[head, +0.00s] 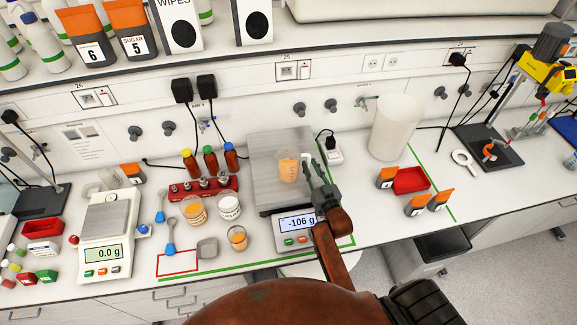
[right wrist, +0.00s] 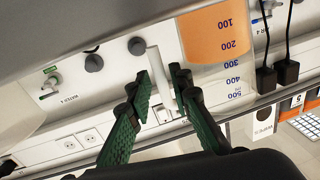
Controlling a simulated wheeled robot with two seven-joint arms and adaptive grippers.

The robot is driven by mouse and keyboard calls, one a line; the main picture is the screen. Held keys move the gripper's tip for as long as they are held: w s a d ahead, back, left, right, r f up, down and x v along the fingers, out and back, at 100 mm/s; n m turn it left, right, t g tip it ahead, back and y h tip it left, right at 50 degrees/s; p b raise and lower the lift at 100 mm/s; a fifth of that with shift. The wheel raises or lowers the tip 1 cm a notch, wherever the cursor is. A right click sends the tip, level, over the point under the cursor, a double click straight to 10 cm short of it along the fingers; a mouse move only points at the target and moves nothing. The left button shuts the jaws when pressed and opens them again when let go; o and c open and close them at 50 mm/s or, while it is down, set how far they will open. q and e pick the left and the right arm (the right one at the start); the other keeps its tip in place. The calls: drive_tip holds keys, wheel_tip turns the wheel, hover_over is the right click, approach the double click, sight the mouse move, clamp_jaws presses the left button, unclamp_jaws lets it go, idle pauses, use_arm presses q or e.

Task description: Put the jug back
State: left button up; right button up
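The clear jug (head: 288,168) with orange juice stands upright over the steel plate of the large scale (head: 265,150); I cannot tell for sure whether it touches the plate. The scale's display reads -106 g. My right gripper (head: 311,165) is at the jug's right side. In the right wrist view, the green fingers of this gripper (right wrist: 162,82) stand apart on either side of the jug's pale handle (right wrist: 158,72), with narrow gaps showing. The jug's marked wall (right wrist: 218,50) fills the upper right there. My left gripper is not in view.
A white cylinder (head: 394,127) and a red tray (head: 410,180) are at right. A small balance (head: 104,238) reads 0.0 g. Green lines mark the bench.

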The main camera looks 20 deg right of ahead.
drive_tip(key=shift+w+r, duration=0.1)
drive_tip(key=shift+w, duration=0.65)
drive_tip(key=shift+w+d, duration=0.1)
drive_tip(key=shift+w, duration=0.35)
drive_tip(key=c, duration=0.4)
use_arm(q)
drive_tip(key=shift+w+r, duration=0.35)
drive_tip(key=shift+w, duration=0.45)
use_arm(e)
clamp_jaws()
